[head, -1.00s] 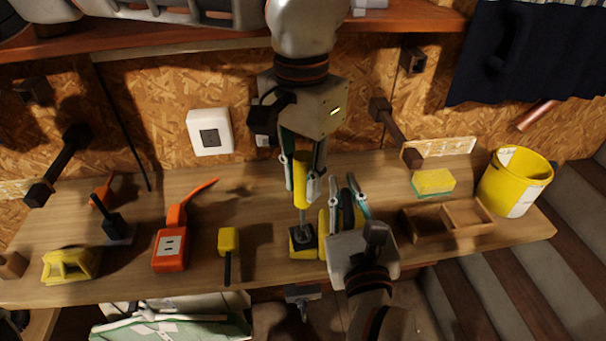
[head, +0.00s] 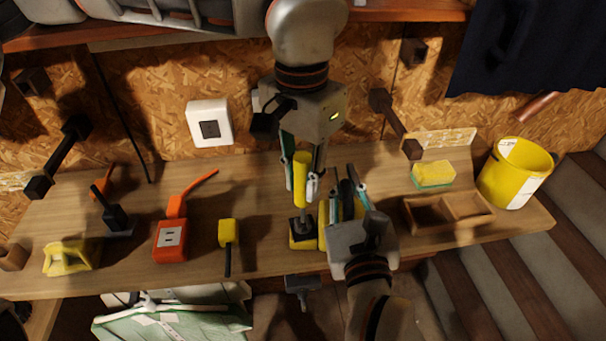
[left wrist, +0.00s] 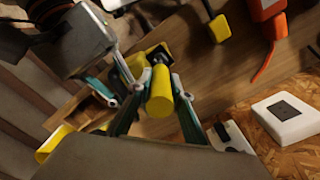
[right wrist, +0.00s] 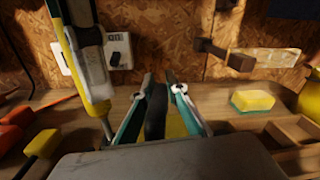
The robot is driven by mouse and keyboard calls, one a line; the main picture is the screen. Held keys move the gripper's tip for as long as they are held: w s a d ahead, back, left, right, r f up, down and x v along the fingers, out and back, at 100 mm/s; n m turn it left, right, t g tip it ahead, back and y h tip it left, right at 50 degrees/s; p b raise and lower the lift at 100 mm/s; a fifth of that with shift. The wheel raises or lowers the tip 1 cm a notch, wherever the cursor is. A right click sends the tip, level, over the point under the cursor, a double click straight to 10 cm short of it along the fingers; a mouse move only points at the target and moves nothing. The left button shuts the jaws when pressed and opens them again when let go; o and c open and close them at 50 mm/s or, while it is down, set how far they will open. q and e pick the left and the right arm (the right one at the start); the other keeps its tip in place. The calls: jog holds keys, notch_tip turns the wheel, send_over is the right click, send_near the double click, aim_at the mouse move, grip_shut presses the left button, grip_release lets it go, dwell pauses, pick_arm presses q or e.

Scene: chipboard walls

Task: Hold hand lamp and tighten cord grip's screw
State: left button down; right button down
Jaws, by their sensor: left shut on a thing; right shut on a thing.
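My left gripper (head: 300,188) is shut on the yellow handle of a screwdriver (head: 301,172), which also shows in the left wrist view (left wrist: 160,97). The screwdriver stands upright, its shaft pointing down at the dark top of a yellow and black piece (head: 303,241); whether its tip is seated in a screw I cannot tell. My right gripper (head: 342,192) is shut on a dark, upright part of what looks like the hand lamp, clearer in the right wrist view (right wrist: 156,113). Yellow shows beside and behind its fingers. The cord grip's screw is not distinguishable.
An orange socket box (head: 171,240), a yellow-headed tool (head: 228,233) and a yellow holder (head: 68,257) lie left on the bench. A wooden tray (head: 420,219), a sponge (head: 433,174) and a yellow bucket (head: 507,180) stand right.

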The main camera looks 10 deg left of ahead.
aim_at(303, 154)
pick_arm(q)
jog(key=shift+n, duration=0.5)
jog(key=shift+r, duration=0.15)
jog(key=shift+r, duration=0.5)
jog(key=shift+r, duration=2.25)
jog(key=shift+r, duration=0.1)
jog(key=shift+r+m, duration=0.4)
jog(key=shift+r, duration=0.05)
jog(key=shift+f, duration=2.2)
